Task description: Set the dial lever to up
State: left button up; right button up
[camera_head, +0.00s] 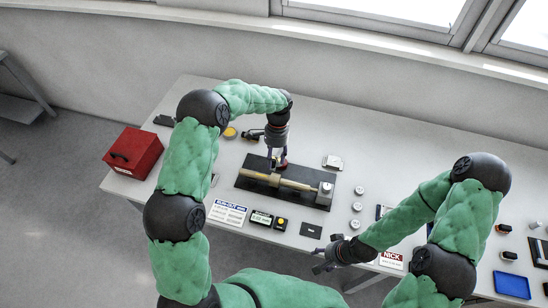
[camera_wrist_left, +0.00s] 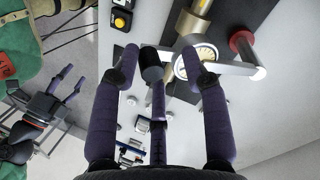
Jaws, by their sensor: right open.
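In the head view my left gripper (camera_head: 279,161) reaches down over the black base plate (camera_head: 256,186) with a brass shaft (camera_head: 294,184) on it. The left wrist view shows the round white dial face (camera_wrist_left: 196,62) beside the brass part, with a pale bar (camera_wrist_left: 240,68) near it. A dark cylindrical knob (camera_wrist_left: 151,64) sits between the spread fingertips of my left gripper (camera_wrist_left: 160,52); I cannot tell whether they touch it. The lever's setting is unclear. My right gripper (camera_head: 326,262) is open and empty near the table's front edge.
A red box (camera_head: 133,153) stands at the table's left end. Run-out cards (camera_head: 227,212) and a small display (camera_head: 262,218) lie in front of the plate. Several round metal parts (camera_head: 357,206) stand right of it; a blue tray (camera_head: 512,285) is far right.

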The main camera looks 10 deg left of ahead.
pick_arm(q)
jog(key=shift+s, duration=0.25)
jog(key=shift+r, duration=0.1)
jog(key=v, duration=1.2)
jog(key=shift+a, duration=0.1)
